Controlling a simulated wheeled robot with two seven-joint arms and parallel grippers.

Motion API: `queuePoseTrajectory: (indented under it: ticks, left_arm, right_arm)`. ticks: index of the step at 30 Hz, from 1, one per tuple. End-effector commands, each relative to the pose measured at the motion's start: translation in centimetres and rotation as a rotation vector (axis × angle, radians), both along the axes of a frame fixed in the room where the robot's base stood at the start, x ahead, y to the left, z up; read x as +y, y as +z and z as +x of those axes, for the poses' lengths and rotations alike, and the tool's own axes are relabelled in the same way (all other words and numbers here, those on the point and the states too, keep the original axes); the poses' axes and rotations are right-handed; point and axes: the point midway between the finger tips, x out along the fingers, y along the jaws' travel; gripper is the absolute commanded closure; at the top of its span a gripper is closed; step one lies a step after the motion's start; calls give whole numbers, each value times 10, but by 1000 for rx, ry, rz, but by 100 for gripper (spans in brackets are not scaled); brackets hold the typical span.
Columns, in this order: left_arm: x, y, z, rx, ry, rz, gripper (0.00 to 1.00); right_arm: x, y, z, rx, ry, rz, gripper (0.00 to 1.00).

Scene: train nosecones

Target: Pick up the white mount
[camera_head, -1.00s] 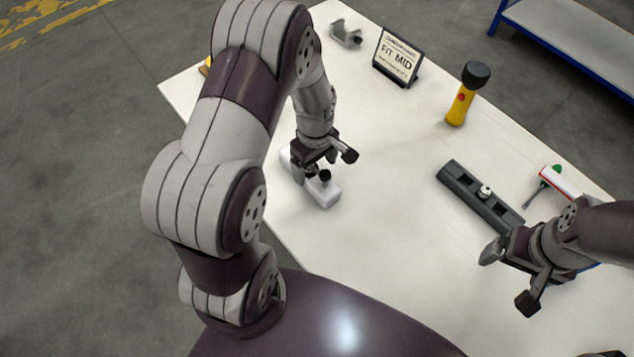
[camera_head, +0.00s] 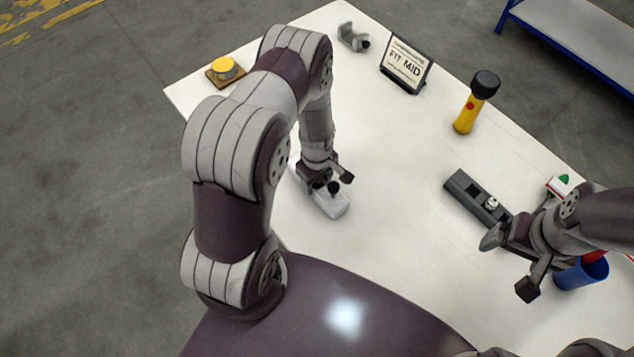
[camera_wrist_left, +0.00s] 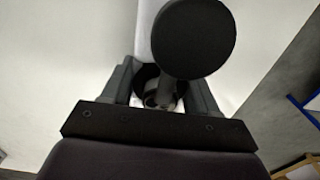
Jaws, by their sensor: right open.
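The white mount (camera_head: 330,205) is a long white block with a black knob, lying on the white table left of centre. My left gripper (camera_head: 327,178) is down at it, over its far part. In the left wrist view, the gripper's two fingers (camera_wrist_left: 160,88) stand apart on either side of a metal post and dark ring, below a large black disc. The white strip beyond the fingers (camera_wrist_left: 146,30) appears to be part of the mount. Whether the fingers press on anything is hidden. My right gripper (camera_head: 508,262) is open and empty over the right side of the table.
A dark grey bar (camera_head: 466,188) with a white knob lies near my right gripper. A yellow flashlight (camera_head: 466,115), a sign (camera_head: 405,62), a grey bracket (camera_head: 350,38) and a yellow button (camera_head: 224,68) stand farther back. A blue cup (camera_head: 582,274) is at right. The table's middle is clear.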

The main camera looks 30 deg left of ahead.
Motion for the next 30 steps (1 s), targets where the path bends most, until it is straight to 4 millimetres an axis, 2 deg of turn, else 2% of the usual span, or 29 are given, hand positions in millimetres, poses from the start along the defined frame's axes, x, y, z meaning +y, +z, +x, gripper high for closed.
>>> queuePoseTrajectory:
  ticks: [11,23,30]
  left_arm:
    - [0,2,1,-1,0,1,78]
    - [0,38,1,-2,0,0,78]
    - [-26,55,4,-4,-3,0,78]
  right_arm:
    - [0,-1,0,0,0,0,11]
    - [0,-12,0,0,0,0,11]
    - [0,-20,0,0,0,0,11]
